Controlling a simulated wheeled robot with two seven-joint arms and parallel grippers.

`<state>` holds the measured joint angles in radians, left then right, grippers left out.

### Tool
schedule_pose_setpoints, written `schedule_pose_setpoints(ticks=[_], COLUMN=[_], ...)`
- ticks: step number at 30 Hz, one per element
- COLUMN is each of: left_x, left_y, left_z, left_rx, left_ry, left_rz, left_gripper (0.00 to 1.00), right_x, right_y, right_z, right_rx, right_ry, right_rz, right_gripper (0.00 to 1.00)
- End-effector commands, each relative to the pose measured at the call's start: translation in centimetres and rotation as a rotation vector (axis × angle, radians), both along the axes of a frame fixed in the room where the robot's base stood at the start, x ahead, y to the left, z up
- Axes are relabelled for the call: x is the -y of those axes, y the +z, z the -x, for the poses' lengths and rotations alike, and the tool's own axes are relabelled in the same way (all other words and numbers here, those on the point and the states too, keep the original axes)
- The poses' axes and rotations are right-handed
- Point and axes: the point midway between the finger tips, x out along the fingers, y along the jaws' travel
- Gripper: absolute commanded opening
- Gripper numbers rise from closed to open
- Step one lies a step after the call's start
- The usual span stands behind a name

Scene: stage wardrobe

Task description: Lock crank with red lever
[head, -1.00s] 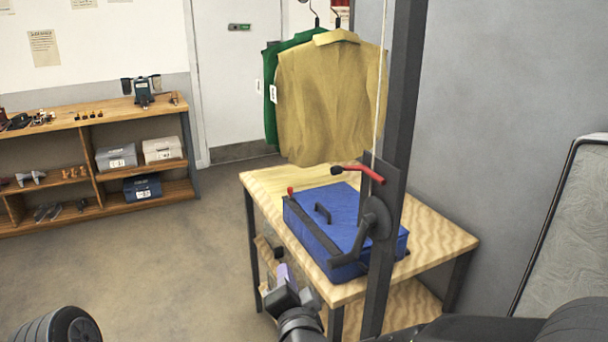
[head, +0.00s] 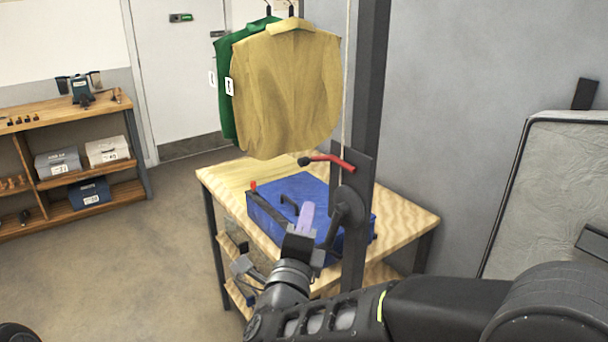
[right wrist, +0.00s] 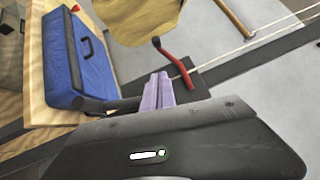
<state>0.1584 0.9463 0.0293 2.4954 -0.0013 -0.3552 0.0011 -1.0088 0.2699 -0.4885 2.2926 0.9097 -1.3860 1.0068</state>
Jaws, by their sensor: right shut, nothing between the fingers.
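The red lever (head: 334,162) with a dark knob is on a plate on the dark upright post (head: 367,90). It also shows in the right wrist view (right wrist: 178,64), just beyond the fingers. The dark crank (head: 347,207) is below the lever on the same post. Its arm slants down to the left and is partly hidden by my gripper. My right gripper (head: 306,214) is shut and empty, with light purple fingers pointing up. In the head view it appears left of the crank and below the lever, with no clear contact. My left gripper is out of view.
A blue case (head: 283,190) lies on the wooden table (head: 225,177) behind the post. A pale rope (head: 346,90) runs beside the post. A tan shirt (head: 285,90) and a green one hang behind. A padded panel (head: 550,190) stands at the right. Floor at left is clear.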

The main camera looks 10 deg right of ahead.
Motion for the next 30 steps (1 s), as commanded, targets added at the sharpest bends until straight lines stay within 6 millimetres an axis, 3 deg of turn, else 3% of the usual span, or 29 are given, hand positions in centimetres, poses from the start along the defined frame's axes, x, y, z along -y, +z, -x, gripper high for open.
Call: schedule_pose_setpoints(ticks=[14,18,24,30], left_x=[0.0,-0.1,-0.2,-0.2], left_y=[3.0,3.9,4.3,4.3], left_z=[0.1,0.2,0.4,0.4], left_rx=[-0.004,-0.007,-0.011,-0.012], left_ry=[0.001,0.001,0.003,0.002], left_rz=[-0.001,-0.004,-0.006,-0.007], left_gripper=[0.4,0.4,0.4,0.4], right_x=[3.6,3.0,2.4,2.3], right_y=[1.6,2.1,2.3,2.2], right_z=[-7.8,-9.9,-11.4,-11.6], right_rx=[-0.002,-0.003,-0.002,-0.003], right_ry=[-0.003,0.0,0.0,0.0], right_rz=[0.005,0.006,0.002,0.002], right_gripper=[0.0,0.0,0.0,0.0])
